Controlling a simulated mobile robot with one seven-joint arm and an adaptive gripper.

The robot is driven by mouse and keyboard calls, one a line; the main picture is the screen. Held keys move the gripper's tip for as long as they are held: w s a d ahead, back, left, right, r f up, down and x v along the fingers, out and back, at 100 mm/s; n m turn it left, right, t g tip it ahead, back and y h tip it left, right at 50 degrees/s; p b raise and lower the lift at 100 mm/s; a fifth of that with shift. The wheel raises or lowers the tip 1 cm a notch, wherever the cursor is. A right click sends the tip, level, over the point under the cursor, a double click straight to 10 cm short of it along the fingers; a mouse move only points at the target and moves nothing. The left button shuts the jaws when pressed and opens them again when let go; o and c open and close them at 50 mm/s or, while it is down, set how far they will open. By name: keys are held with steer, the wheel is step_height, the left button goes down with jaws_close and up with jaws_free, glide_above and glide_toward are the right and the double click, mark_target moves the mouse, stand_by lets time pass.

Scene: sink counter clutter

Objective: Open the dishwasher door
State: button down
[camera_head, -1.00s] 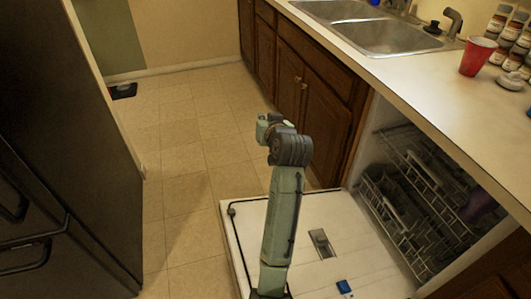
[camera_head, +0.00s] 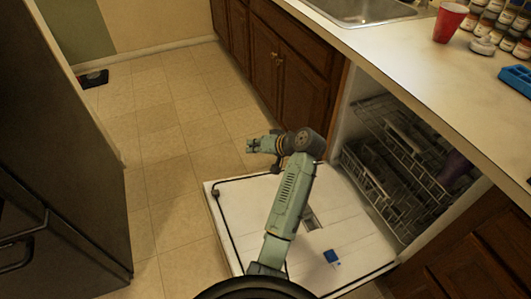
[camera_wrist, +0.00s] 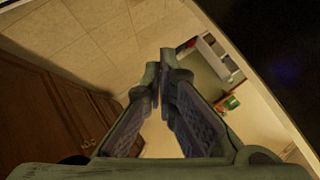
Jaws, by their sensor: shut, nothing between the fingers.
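The dishwasher door (camera_head: 350,236) is folded down and lies about flat, its white inner face up, in the head view. The dishwasher's inside with its wire racks (camera_head: 395,165) shows behind it under the counter. My gripper (camera_head: 250,145) is above the floor by the far left edge of the door, apart from it and pointing left. In the wrist view the fingers (camera_wrist: 166,75) meet at their tips with nothing between them. My arm hides part of the door.
Wooden cabinets (camera_head: 283,75) stand beyond the dishwasher, under the counter (camera_head: 400,60) with its sink. A red cup (camera_head: 449,23) and several jars stand on the counter. A dark fridge (camera_head: 60,150) is at left. The tiled floor (camera_head: 165,150) between is clear.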

steer(key=shift+s+a+f+b, duration=0.2)
steer(key=shift+a+f+b, duration=0.2)
steer(key=shift+f, duration=0.3)
steer(key=shift+s+a+f+b, duration=0.2)
steer(key=shift+a+f+b, duration=0.1)
steer(key=shift+a+f, duration=0.25)
steer(key=shift+d, duration=0.1)
steer(key=shift+f, duration=0.1)
steer(key=n+h+b, duration=0.2)
steer(key=h+b, duration=0.2)
steer(key=b, duration=0.5)
glide_toward(218, 194)
steer(key=shift+t, duration=0.3)
steer(key=x, duration=0.6)
steer(key=shift+s+f, duration=0.1)
steer(key=shift+f, duration=0.15)
steer(key=shift+y, duration=0.3)
